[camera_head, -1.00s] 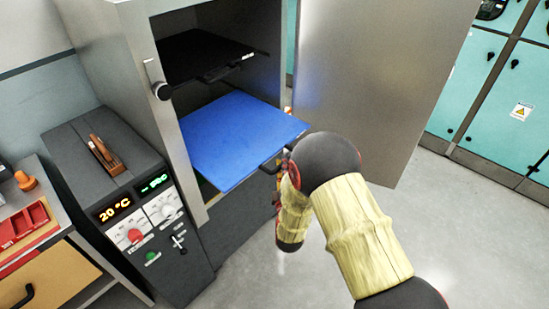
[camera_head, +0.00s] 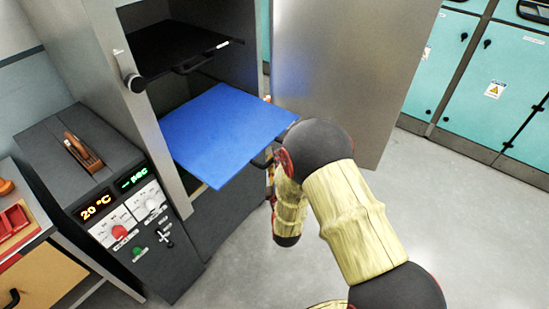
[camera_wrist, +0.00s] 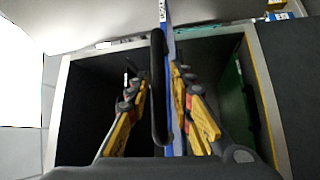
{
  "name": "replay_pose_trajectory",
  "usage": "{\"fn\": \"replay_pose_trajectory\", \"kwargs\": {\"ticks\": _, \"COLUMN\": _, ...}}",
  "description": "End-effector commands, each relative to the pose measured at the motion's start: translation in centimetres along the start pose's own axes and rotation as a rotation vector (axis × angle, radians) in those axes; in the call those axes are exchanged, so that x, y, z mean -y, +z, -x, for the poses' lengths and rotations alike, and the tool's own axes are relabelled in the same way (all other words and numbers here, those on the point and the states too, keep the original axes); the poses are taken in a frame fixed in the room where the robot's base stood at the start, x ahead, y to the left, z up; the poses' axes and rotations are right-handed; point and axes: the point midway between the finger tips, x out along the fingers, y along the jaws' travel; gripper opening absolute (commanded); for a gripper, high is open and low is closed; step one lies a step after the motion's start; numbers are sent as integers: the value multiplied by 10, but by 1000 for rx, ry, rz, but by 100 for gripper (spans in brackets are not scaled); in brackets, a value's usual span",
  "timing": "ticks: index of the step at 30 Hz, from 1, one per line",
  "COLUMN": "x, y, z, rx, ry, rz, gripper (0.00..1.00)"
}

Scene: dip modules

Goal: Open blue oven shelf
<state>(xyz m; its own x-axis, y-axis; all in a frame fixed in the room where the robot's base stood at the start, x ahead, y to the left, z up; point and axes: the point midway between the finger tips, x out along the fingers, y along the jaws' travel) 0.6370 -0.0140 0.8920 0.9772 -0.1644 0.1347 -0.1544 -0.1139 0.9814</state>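The blue shelf (camera_head: 225,130) sticks well out of the open oven cabinet (camera_head: 222,222), level, with a dark handle (camera_head: 263,162) at its front edge. In the wrist view the blue shelf (camera_wrist: 168,30) shows edge-on as a thin strip, with the dark handle (camera_wrist: 158,90) in front of it. My gripper (camera_wrist: 154,75) has its yellow fingers apart, one on each side of the handle and shelf edge. I cannot tell whether either finger touches them. In the head view my arm hides the gripper.
A black shelf (camera_head: 175,48) sits above the blue one, and a green shelf (camera_wrist: 238,95) is in the compartment too. The oven door (camera_head: 345,70) stands wide open at the right. A control panel (camera_head: 125,212) is at the left. The floor at the right is clear.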

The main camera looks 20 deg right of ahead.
Motion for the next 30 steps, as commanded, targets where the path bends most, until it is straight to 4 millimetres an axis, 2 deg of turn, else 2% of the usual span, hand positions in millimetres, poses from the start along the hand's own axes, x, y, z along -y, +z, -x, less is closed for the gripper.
{"fn": "replay_pose_trajectory", "kwargs": {"ticks": 4, "x": -1, "y": 0, "z": 0, "rx": 0, "ry": 2, "rz": -1, "gripper": 32}}
{"fn": "replay_pose_trajectory", "kwargs": {"ticks": 12, "x": -1, "y": 0, "z": 0, "rx": -1, "ry": 2, "rz": -1, "gripper": 32}}
{"fn": "replay_pose_trajectory", "kwargs": {"ticks": 16, "x": -1, "y": -1, "z": 8, "rx": -1, "ry": 1, "rz": -1, "gripper": 32}}
{"fn": "replay_pose_trajectory", "kwargs": {"ticks": 20, "x": 0, "y": -1, "z": 29, "rx": -2, "ry": 0, "rz": -1, "gripper": 32}}
{"fn": "replay_pose_trajectory", "kwargs": {"ticks": 30, "x": 0, "y": -1, "z": 95, "rx": -3, "ry": 0, "rz": -1, "gripper": 32}}
